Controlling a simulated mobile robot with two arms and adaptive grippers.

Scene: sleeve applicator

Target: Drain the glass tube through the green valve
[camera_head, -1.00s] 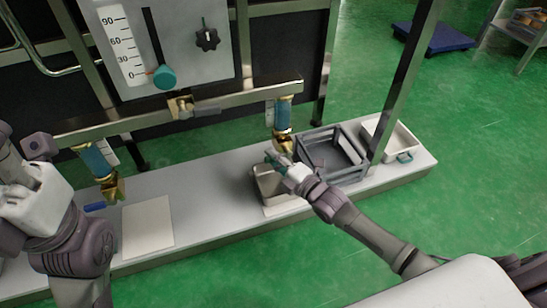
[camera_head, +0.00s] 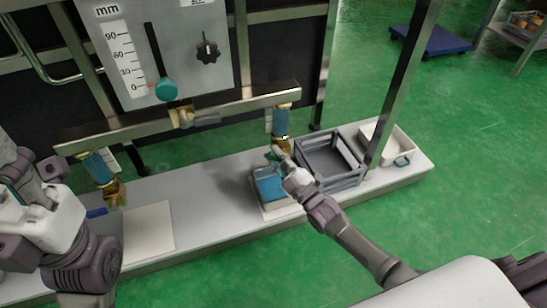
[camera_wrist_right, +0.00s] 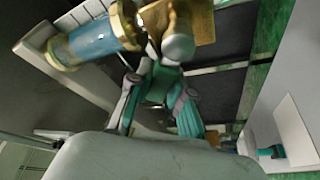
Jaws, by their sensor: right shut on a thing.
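The right glass tube (camera_head: 281,122) holds blue liquid and hangs upright from the metal beam; it shows in the wrist view (camera_wrist_right: 95,42) too. A brass valve body (camera_head: 284,145) is at its lower end. My right gripper (camera_head: 277,155) is at the green valve handle (camera_wrist_right: 162,82), shut on it; the fingers hide part of the handle. Below stands a metal container (camera_head: 257,197) with blue liquid (camera_head: 270,185) in it. My left arm is at the left edge of the head view; its fingers (camera_head: 12,190) do not show clearly.
A second tube (camera_head: 97,167) with a blue-handled valve (camera_head: 97,212) is at the left. A grey frame crate (camera_head: 343,183) and a white tray (camera_head: 405,145) stand right of the container. A pale board (camera_head: 148,230) lies on the bench. The gauge panel (camera_head: 190,75) is behind.

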